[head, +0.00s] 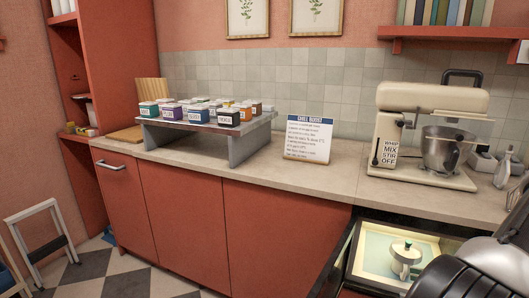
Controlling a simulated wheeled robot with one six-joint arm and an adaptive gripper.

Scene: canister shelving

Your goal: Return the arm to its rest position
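Grey and black rounded links of my arm (485,262) fill the bottom right corner, close to the camera. My gripper cannot be made out in the head view. Several small labelled canisters with coloured lids stand in rows on a grey riser shelf (243,144) on the counter. One purple-labelled canister (171,112) is in the front row.
A cream stand mixer (430,110) with a metal bowl stands at the counter's right. A printed card (308,138) leans in the middle. Below, an open compartment (371,262) holds a green-lidded pot (405,257). A step stool (40,240) stands at left. The counter's front (280,176) is clear.

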